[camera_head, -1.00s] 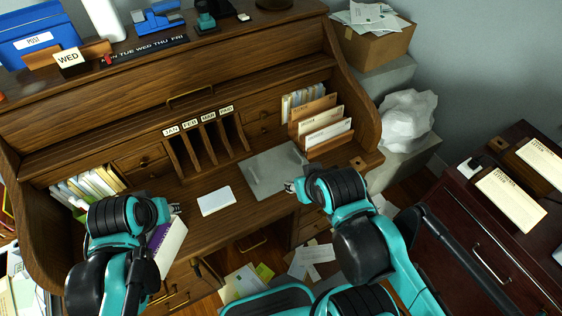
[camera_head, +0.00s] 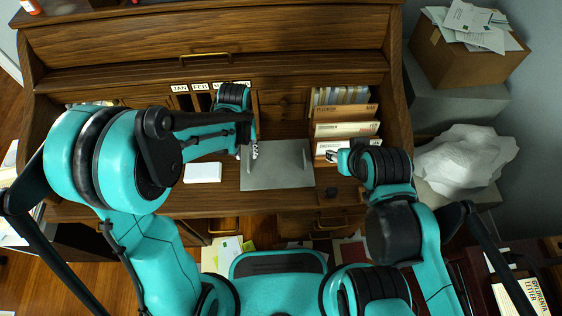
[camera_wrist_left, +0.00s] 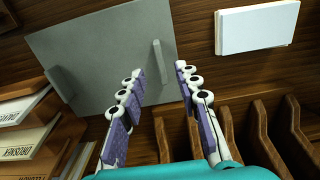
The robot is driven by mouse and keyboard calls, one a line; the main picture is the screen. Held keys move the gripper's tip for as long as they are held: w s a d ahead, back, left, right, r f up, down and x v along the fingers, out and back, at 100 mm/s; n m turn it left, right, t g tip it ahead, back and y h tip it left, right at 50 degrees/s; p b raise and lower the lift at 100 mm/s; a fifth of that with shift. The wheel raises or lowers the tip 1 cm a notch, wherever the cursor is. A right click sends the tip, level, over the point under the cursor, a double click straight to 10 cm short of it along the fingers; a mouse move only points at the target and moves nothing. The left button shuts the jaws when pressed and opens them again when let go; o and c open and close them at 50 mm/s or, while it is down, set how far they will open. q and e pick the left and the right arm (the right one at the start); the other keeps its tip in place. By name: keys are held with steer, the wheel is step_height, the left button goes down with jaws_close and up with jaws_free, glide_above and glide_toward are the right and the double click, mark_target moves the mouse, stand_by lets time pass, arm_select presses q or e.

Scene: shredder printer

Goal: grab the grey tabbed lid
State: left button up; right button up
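The grey tabbed lid (camera_head: 285,178) is a flat grey plate lying on the desk's writing surface, with a raised tab near each side. In the left wrist view the lid (camera_wrist_left: 105,35) shows both upright tabs. My left gripper (camera_head: 251,152) is over the lid's left edge. In the wrist view my left gripper (camera_wrist_left: 160,72) is open, and one tab (camera_wrist_left: 161,62) appears between its fingertips; I cannot tell whether they reach down around it. My right gripper (camera_head: 334,158) is just right of the lid; its fingers are too small to read.
A white paper pad (camera_head: 203,172) lies left of the lid. Letter holders with envelopes (camera_head: 345,129) stand behind and right. Wooden dividers (camera_wrist_left: 260,125) are close to my left gripper. A box of papers (camera_head: 470,50) stands at the far right.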

mark_target(248, 164)
arm_select(q)
steer(key=shift+f, duration=0.65)
steer(key=f+b, duration=0.2)
steer(key=f, duration=0.1)
steer(key=f+b, duration=0.1)
steer(key=f, duration=0.1)
steer(key=shift+s, duration=0.25)
steer(key=shift+r, duration=0.1)
jaws_close()
